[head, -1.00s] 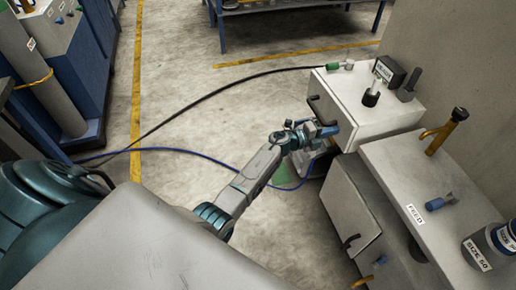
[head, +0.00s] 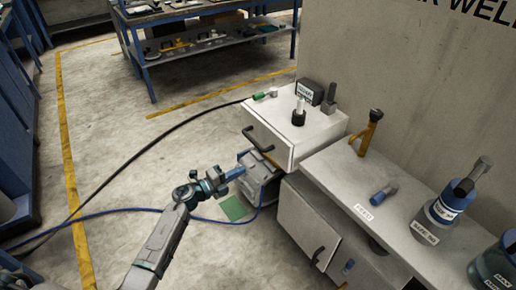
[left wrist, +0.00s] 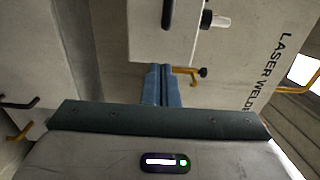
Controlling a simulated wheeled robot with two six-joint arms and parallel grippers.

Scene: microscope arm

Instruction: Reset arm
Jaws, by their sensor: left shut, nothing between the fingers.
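My left gripper (head: 238,172) is shut with nothing between its blue fingers. In the head view it points right, in front of the white cabinet (head: 300,128) and to the lower left of its dark drawer handle (head: 258,140). It appears apart from the cabinet, with a gap to the handle in the picture. In the left wrist view the closed blue fingers (left wrist: 162,84) lie side by side, with a pale cabinet front and a dark handle above them. My right gripper is in neither view.
A grey workbench (head: 350,190) at right carries a yellow upright tool (head: 370,130), a blue-tipped piece (head: 383,194) and labelled jars (head: 440,212). A grey box (head: 262,180) stands on the floor behind the gripper. Cables (head: 120,165) cross the floor. Open floor lies left.

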